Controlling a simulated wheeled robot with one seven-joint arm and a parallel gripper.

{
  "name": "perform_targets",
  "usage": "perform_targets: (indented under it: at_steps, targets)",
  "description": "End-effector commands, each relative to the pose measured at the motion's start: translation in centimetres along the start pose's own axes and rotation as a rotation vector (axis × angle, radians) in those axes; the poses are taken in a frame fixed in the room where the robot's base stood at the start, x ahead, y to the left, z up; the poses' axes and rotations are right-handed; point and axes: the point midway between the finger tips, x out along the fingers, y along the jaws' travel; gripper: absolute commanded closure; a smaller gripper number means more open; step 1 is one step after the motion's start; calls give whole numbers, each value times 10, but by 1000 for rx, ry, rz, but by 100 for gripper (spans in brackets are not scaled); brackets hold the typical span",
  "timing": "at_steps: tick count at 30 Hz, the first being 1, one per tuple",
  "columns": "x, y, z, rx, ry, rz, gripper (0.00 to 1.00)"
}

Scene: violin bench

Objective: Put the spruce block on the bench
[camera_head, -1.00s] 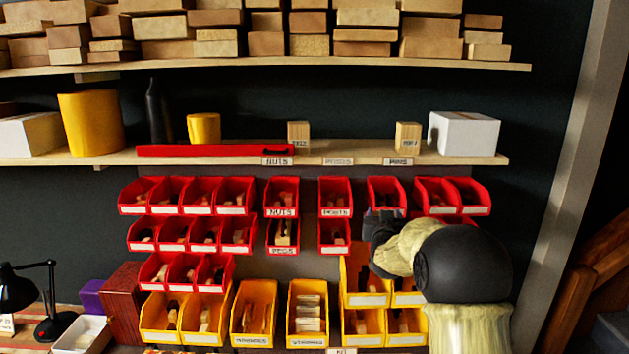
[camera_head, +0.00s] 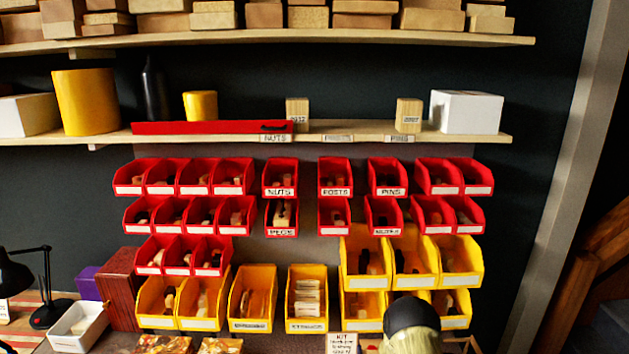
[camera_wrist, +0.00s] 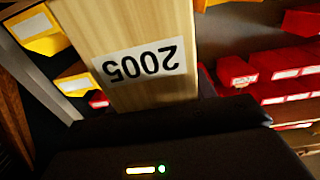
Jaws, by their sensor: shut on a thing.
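A pale, straight-grained wooden block, the spruce block (camera_wrist: 140,35), fills the upper middle of the wrist view. It bears a white label reading 2005, upside down in that view. My gripper (camera_wrist: 180,118), dark, is shut on the block; the fingertips themselves are hard to make out. The block and gripper do not show in the head view, where only part of my arm appears at the bottom. A strip of the bench (camera_head: 118,343) shows at the lower edge of the head view, mostly cut off.
Red bins (camera_head: 232,187) and yellow bins (camera_head: 252,325) hang on the wall above the bench. Two labelled blocks (camera_head: 297,112) (camera_head: 409,114) stand on the shelf (camera_head: 330,130). A lamp (camera_head: 47,305), a white tray (camera_head: 78,328), packets (camera_head: 165,344) and a kit card (camera_head: 342,342) crowd the bench's back.

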Motion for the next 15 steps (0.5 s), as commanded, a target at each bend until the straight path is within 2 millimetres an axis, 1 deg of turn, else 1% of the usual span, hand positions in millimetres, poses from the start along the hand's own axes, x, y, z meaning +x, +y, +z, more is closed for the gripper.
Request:
perform_targets:
  at_steps: [1, 3, 6, 9, 15]
  targets:
    - [-14, -2, 20, 0, -8, -9, 72]
    - [-29, -4, 34, 0, -6, -20, 72]
    - [-44, -6, 45, -1, -1, -27, 72]
    - [-49, -7, 48, -2, 2, -30, 72]
    - [-49, -7, 47, -2, 3, -30, 72]
